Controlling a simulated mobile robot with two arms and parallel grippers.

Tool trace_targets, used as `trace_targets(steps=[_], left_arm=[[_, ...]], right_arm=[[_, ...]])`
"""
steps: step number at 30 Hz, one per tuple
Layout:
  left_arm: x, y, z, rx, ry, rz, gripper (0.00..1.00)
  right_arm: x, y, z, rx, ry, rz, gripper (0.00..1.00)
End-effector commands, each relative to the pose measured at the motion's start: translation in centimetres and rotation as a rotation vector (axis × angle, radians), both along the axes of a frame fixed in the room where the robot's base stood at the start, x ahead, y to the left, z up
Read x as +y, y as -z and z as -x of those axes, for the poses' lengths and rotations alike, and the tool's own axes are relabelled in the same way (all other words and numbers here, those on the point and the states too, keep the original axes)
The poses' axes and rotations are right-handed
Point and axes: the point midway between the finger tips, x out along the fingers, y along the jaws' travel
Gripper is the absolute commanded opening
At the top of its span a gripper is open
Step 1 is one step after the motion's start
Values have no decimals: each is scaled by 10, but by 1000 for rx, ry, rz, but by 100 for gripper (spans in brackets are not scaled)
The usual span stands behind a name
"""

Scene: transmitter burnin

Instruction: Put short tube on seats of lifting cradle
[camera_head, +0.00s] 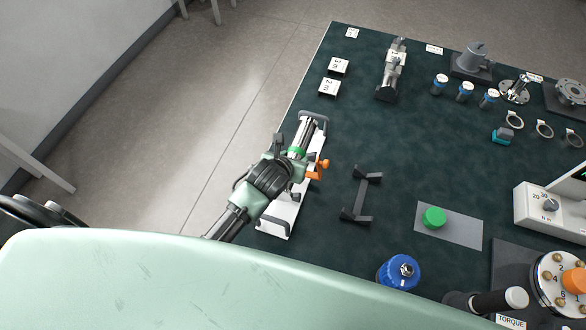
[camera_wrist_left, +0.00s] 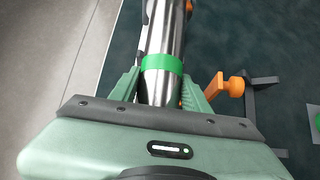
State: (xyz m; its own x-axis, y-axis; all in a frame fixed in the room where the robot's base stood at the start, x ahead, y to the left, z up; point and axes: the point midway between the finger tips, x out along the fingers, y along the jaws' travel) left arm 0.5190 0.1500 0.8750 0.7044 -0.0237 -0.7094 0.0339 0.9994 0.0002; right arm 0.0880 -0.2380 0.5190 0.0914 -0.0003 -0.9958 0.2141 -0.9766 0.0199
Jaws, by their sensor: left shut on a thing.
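The short tube (camera_head: 302,135) is a shiny metal cylinder with a green band; it also shows in the left wrist view (camera_wrist_left: 163,42). My left gripper (camera_head: 289,158) is shut on it near the green band, with one finger on each side. The long white base with a dark handle at each end, which appears to be the lifting cradle (camera_head: 276,215), lies under the tube and gripper. The tube runs roughly along it. An orange clamp knob (camera_head: 318,166) stands at its right side. The gripper and tube hide the seats, and I cannot tell whether the tube touches them. My right gripper is not in view.
A dark H-shaped stand (camera_head: 364,195) stands empty to the right. Beyond it are a green button (camera_head: 433,217) on a grey plate and a blue container (camera_head: 399,271). Several small fittings fill the far right. The mat's left edge runs close beside the white base.

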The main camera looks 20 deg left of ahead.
Motion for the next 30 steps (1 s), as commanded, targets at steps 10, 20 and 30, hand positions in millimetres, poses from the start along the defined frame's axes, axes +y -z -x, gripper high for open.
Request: trace_targets(steps=[10, 20, 30], left_arm=[[-1, 31, -2, -7, 1, 2, 0], [-1, 62, -2, -9, 1, 2, 0], [-1, 65, -3, -9, 3, 0, 0]], right_arm=[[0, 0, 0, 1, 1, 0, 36], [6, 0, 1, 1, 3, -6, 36], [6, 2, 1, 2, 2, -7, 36]])
